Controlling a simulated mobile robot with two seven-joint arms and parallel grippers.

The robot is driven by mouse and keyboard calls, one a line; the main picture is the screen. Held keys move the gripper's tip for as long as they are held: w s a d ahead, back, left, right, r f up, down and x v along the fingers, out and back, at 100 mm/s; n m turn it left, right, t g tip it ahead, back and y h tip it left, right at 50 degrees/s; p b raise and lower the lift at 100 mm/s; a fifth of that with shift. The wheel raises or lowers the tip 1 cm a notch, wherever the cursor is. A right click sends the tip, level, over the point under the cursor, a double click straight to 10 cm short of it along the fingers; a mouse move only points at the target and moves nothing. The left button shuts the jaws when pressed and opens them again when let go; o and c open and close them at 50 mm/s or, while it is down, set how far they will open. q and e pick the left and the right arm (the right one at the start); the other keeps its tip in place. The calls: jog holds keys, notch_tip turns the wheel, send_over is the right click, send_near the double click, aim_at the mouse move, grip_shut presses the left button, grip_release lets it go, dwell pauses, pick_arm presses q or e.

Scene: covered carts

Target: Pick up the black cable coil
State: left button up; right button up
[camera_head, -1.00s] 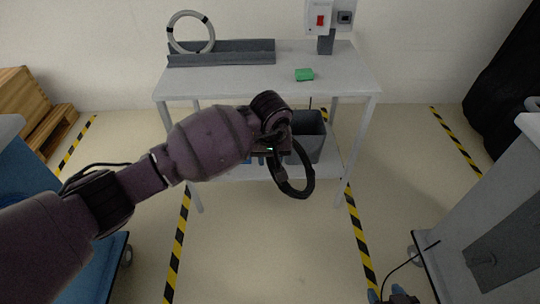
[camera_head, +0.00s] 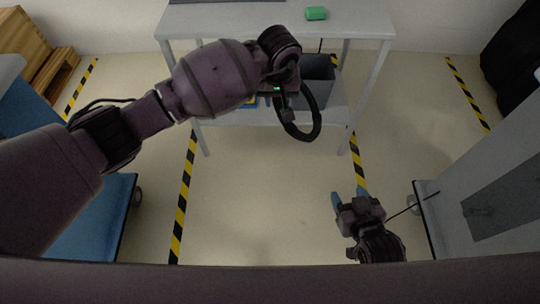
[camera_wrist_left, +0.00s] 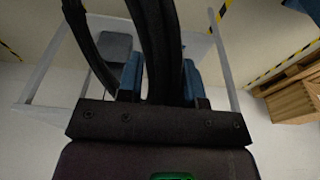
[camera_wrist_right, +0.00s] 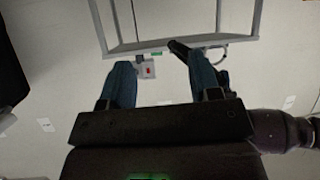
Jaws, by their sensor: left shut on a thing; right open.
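The black cable coil (camera_head: 317,118) hangs upright from my left gripper (camera_head: 279,100) in the head view, in front of the table's lower shelf. In the left wrist view the coil (camera_wrist_left: 158,45) passes between the blue fingers of my left gripper (camera_wrist_left: 160,82), which is shut on it. The fingertips are largely hidden by my arm in the head view. My right gripper (camera_head: 350,197) is low over the floor at the lower right, apart from the coil. Its blue fingers stand apart and empty in the right wrist view (camera_wrist_right: 162,85).
A grey table (camera_head: 230,20) with a green block (camera_head: 316,13) on top stands ahead. A grey bin (camera_head: 318,85) is on its lower shelf (camera_head: 225,112), behind the coil. A blue cart (camera_head: 98,225) is at left and a grey cart (camera_head: 480,170) at right. Floor between is clear.

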jog(key=w+a+r+n, duration=0.1)
jog(key=w+a+n, duration=0.15)
jog(key=a, duration=0.55)
jog(key=w+a+r+n, duration=0.15)
jog(key=w+a, duration=0.25)
jog(key=a, duration=0.4)
jog(key=m+t+h, duration=0.2)
jog(key=t+h, duration=0.2)
jog(key=h, duration=0.5)
send_near(287, 129)
jog(key=shift+s+a+f, duration=0.1)
jog(key=shift+s, duration=0.25)
jog(key=shift+x, duration=6)
